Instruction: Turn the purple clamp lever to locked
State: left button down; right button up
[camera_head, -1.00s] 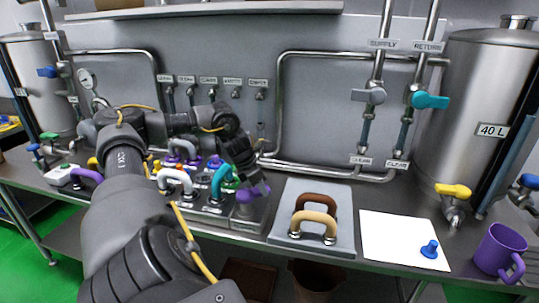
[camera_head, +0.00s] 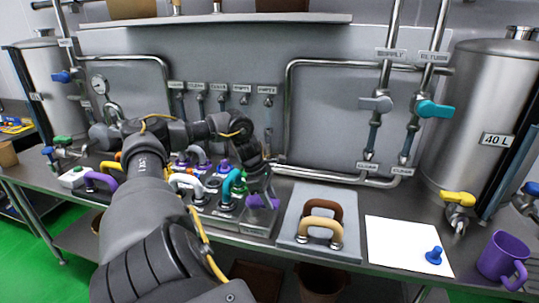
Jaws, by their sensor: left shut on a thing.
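The purple clamp lever (camera_head: 254,203) sits at the right end of the row of fixtures on the bench, above a metal block (camera_head: 258,222). My left gripper (camera_head: 261,196) comes down onto it from above and is shut on it. The fingers hide part of the lever, and I cannot read from this view which position it is in. My right gripper is not in view.
Cyan, white and purple handles stand close left of the gripper. A grey plate (camera_head: 292,239) with brown and tan handles is to the right, then a white sheet (camera_head: 392,240) with a blue knob (camera_head: 434,256) and a purple mug (camera_head: 503,257).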

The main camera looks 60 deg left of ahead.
aim_at(258, 199)
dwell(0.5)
pick_arm(q)
jog(key=c, duration=1)
grip_release()
jog(key=shift+o, duration=0.2)
jog(key=shift+s+a+r, duration=0.15)
jog(key=shift+a+r, duration=0.05)
jog(key=shift+r, duration=0.15)
jog(key=b+v, duration=0.1)
jog(key=v, duration=0.9)
jog(key=shift+b, duration=0.3)
jog(key=shift+d, duration=0.15)
